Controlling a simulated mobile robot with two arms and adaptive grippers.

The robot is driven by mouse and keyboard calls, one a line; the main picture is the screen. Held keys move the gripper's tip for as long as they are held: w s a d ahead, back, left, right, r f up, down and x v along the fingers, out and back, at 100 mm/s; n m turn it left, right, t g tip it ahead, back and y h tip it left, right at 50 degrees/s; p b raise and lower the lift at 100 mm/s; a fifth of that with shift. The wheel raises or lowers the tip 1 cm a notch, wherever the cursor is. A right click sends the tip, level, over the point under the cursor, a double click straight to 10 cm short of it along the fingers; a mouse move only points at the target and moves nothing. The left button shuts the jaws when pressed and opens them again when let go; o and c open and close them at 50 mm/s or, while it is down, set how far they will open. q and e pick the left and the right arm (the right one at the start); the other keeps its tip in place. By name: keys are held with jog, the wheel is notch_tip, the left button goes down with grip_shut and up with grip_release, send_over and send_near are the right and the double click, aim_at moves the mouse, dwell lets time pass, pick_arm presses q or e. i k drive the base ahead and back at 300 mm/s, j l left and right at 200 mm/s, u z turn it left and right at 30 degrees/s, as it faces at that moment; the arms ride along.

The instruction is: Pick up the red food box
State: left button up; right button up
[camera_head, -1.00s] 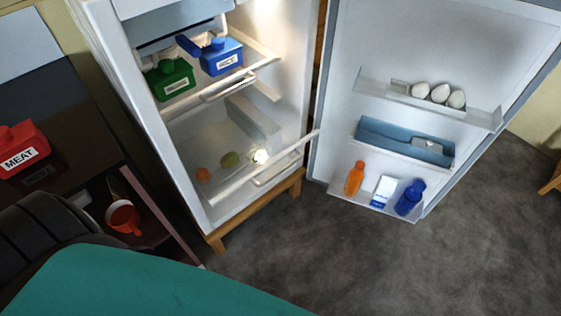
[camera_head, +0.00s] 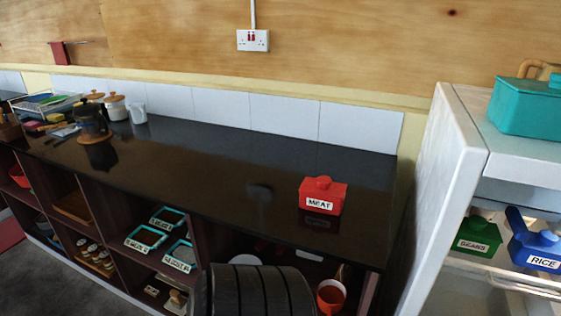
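The red food box (camera_head: 323,195) is labelled MEAT and has a knob on its lid. It stands upright on the dark glossy counter, near the counter's right end. A black ribbed part of my own arm (camera_head: 258,292) shows at the bottom middle, in front of the counter and below the box. Neither of my grippers shows in the view. Nothing is touching the red box.
The open fridge (camera_head: 440,150) stands right of the counter, with a green box (camera_head: 478,236) and a blue RICE box (camera_head: 538,246) inside and a teal box (camera_head: 527,106) on top. Jars (camera_head: 115,106) and a dark pot (camera_head: 91,121) stand far left. The counter (camera_head: 210,165) is clear around the red box.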

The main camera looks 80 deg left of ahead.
aim_at(333, 206)
jog(key=u, duration=2.2)
jog(key=i+j+z, duration=0.15)
jog(key=j, duration=0.85)
jog(key=k, duration=0.05)
